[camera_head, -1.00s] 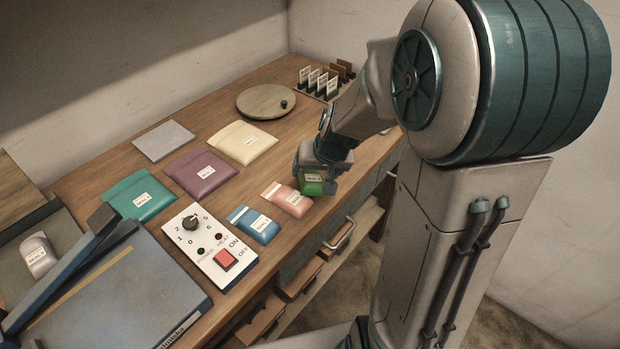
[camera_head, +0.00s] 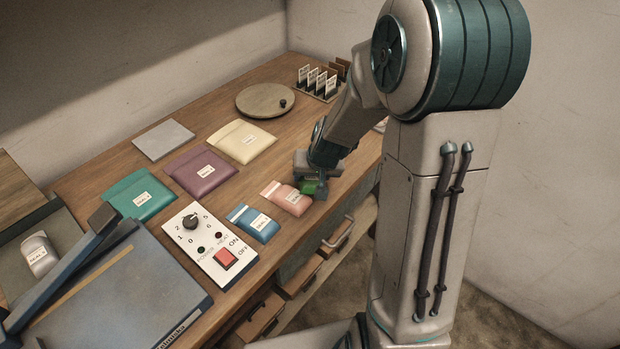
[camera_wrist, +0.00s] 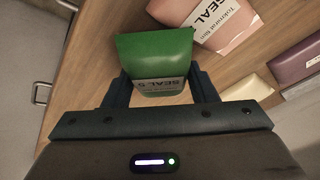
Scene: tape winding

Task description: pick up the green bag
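The green bag (camera_head: 309,187) lies on the table near its front edge, just right of the pink bag (camera_head: 286,198). My gripper (camera_head: 319,184) points down over it and hides part of it. In the wrist view the green bag (camera_wrist: 155,55) sits between the two fingers of my gripper (camera_wrist: 161,85), its white label facing the palm. The fingers stand apart on either side of the bag, with what looks like a narrow gap at the right. The fingertips are partly hidden.
The pink bag nearly touches the green one. A blue bag (camera_head: 253,223), a switch box (camera_head: 211,246), and purple (camera_head: 201,172), cream (camera_head: 242,141) and teal (camera_head: 141,194) bags lie leftward. A round board (camera_head: 266,101) and card rack (camera_head: 319,84) stand farther back. Drawer handles (camera_head: 338,232) project below the edge.

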